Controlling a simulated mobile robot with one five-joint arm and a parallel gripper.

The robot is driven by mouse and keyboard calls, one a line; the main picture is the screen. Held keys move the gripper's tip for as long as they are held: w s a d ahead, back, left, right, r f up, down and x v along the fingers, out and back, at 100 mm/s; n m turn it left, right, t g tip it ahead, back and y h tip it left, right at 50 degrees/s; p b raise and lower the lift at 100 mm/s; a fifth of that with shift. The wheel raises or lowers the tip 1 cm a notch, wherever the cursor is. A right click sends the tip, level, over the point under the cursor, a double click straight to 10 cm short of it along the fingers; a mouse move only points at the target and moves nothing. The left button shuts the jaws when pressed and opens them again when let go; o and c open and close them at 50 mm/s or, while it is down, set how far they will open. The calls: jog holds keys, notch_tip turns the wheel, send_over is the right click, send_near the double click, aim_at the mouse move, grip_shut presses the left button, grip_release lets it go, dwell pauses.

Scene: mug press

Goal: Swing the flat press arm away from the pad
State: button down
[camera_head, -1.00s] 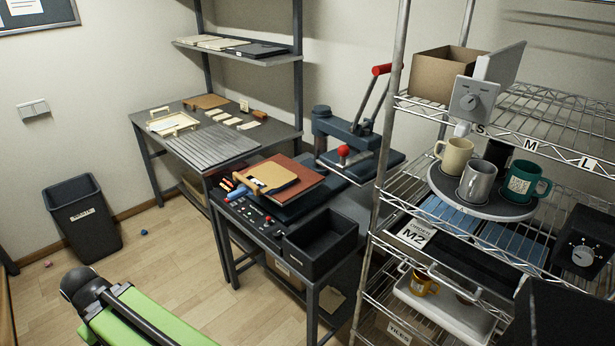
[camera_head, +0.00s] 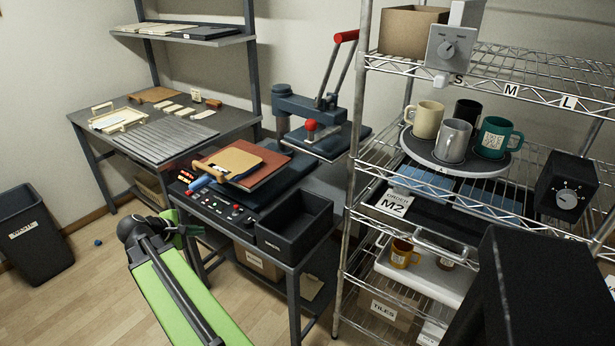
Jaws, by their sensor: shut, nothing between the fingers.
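The flat press stands at the back of the dark bench. Its arm (camera_head: 308,104) reaches right from a thick post, with a long lever ending in a red grip (camera_head: 346,36). A flat dark plate (camera_head: 335,147) with a red knob (camera_head: 311,125) hangs under the arm. A dark slab (camera_head: 291,187), seemingly the pad, lies in front; I cannot tell how far the plate overlaps it. My gripper (camera_head: 192,230) shows small and partly hidden behind my green arm. It is shut, empty and apart from the press, at the bench's front left.
A red-brown board (camera_head: 273,171) with a tan piece (camera_head: 232,161) lies over the slab. A black bin (camera_head: 293,222) and control panel (camera_head: 222,206) line the bench front. A wire rack (camera_head: 350,200) with mugs stands close right.

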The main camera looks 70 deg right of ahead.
jog(key=s+d+r+n+g+h+b, duration=0.1)
jog(key=s+d+r+n+h, duration=0.1)
jog(key=s+d, duration=0.4)
jog(key=s+d+r+n+g+h+b, duration=0.2)
jog(key=s+d, duration=0.4)
jog(key=d, duration=0.4)
jog(key=s+d+r+n+g+h+b, duration=0.2)
jog(key=s+d+r+n+h, duration=0.1)
jog(key=s+d, duration=0.3)
jog(key=shift+s+d+r+n, duration=0.1)
jog(key=shift+d+r+n, duration=0.25)
jog(key=shift+d, duration=0.2)
jog(key=shift+s+d+r+n, duration=0.1)
jog(key=shift+d+r+n, duration=0.1)
jog(key=shift+d+n, duration=0.25)
jog(key=shift+s+d+r, duration=0.1)
jog(key=shift+d+r, duration=0.05)
jog(key=shift+r, duration=0.05)
jog(key=x, duration=1.3)
jog(key=shift+s+d, duration=0.15)
jog(key=shift+d, duration=0.25)
jog(key=shift+r, duration=0.1)
